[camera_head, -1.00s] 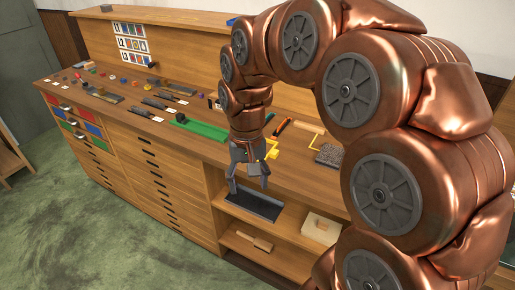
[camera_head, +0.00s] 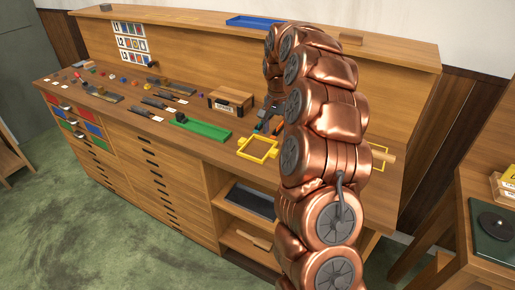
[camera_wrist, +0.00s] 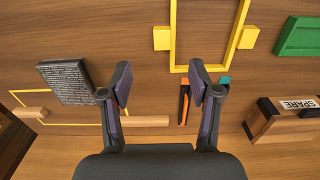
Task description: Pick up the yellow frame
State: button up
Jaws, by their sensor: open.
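The yellow frame (camera_head: 250,157) lies flat on the bench top near the front edge, a rectangular outline with small side tabs. In the wrist view the yellow frame (camera_wrist: 162,38) is at the top, beyond my fingertips and cut off by the picture edge. My gripper (camera_wrist: 160,76) is open and empty, pointing down above the bench, with its fingers apart from the frame. In the head view my gripper (camera_head: 268,112) is over the bench behind the frame, partly hidden by my arm.
Orange-handled (camera_wrist: 184,100) and teal-handled tools lie close to the frame. A dark lettered block (camera_wrist: 66,82), a wooden rod (camera_wrist: 145,121) and a thin yellow outline (camera_wrist: 55,124) are at left. A SPARE box (camera_wrist: 285,122) and green tray (camera_head: 200,128) lie beside.

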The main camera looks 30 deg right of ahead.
aim_at(273, 150)
jog(key=shift+w+a+f+p, duration=0.15)
jog(key=shift+f+p, duration=0.7)
jog(key=shift+f, duration=1.1)
jog(key=shift+w+a+f+p, duration=0.15)
jog(key=shift+f+p, duration=0.65)
jog(key=shift+f, duration=1.15)
jog(key=shift+c, duration=0.2)
grip_shut()
